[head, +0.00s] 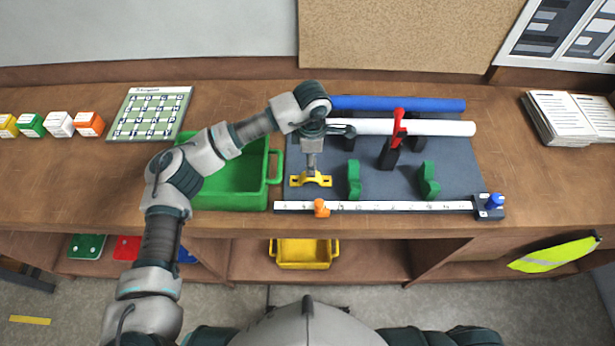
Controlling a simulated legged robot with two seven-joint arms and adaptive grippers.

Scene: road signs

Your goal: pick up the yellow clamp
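The yellow clamp (311,180) lies on the dark mat (390,185) at its front left, beside the green bin. It is a flat bracket with a raised middle and a hole at each end. My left gripper (312,170) is directly above the clamp, pointing down, with its fingers at or very near the raised middle. The fingers look close together, but whether they grip the clamp is too small to tell. My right gripper is not in view.
A green bin (230,203) stands left of the mat. A white ruler rail (400,206) with an orange slider (321,208) runs along the front. Green supports (353,180), a red-handled toggle clamp (398,128), and blue (400,104) and white (430,128) tubes stand to the right and behind.

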